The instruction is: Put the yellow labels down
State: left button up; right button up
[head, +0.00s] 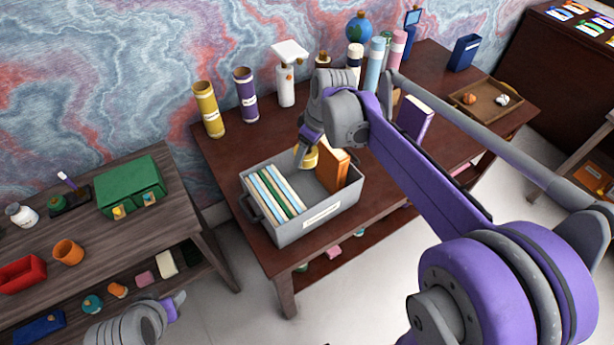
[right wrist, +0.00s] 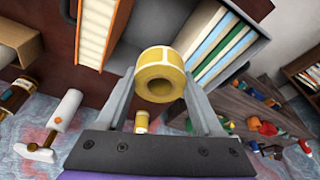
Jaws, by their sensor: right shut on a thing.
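The yellow labels are a roll (right wrist: 161,64) held between the two fingers of my right gripper (right wrist: 162,78) in the right wrist view. In the head view the roll (head: 308,158) shows partly behind the right gripper (head: 304,152), at the back rim of a grey file bin, beside an orange book. I cannot tell whether the roll touches the bin. My left gripper (head: 173,304) is at the lower left of the head view, away from the tables, and its fingers are not clear.
The grey bin (head: 318,219) holds several folders (head: 272,194) and the orange book (head: 333,168). Yellow (head: 208,110) and purple (head: 246,95) cylinders stand behind it on the dark red table (head: 222,160). A purple book (head: 414,118) and a wooden tray (head: 494,101) are to the right.

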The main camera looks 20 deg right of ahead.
jog(key=f, duration=0.2)
jog(key=b, duration=0.1)
send_over(304, 196)
jog(key=f, duration=1.2)
jog(key=shift+s+d+f, duration=0.1)
jog(key=shift+s+d, duration=0.1)
jog(key=shift+s, duration=0.2)
jog(key=shift+f, duration=1.85)
pick_arm(q)
jog(key=shift+s+f, duration=0.2)
jog(key=shift+f, duration=0.35)
jog(key=shift+s+f, duration=0.15)
jog(key=shift+f, duration=0.4)
pick_arm(e)
jog(key=shift+f+b, duration=0.2)
jog(key=shift+b, duration=0.2)
jog(key=o, duration=1.2)
jog(key=shift+c, duration=0.2)
pick_arm(q)
jog(key=shift+f, duration=0.15)
pick_arm(e)
jog(key=shift+o, duration=0.3)
jog(key=shift+r, duration=0.15)
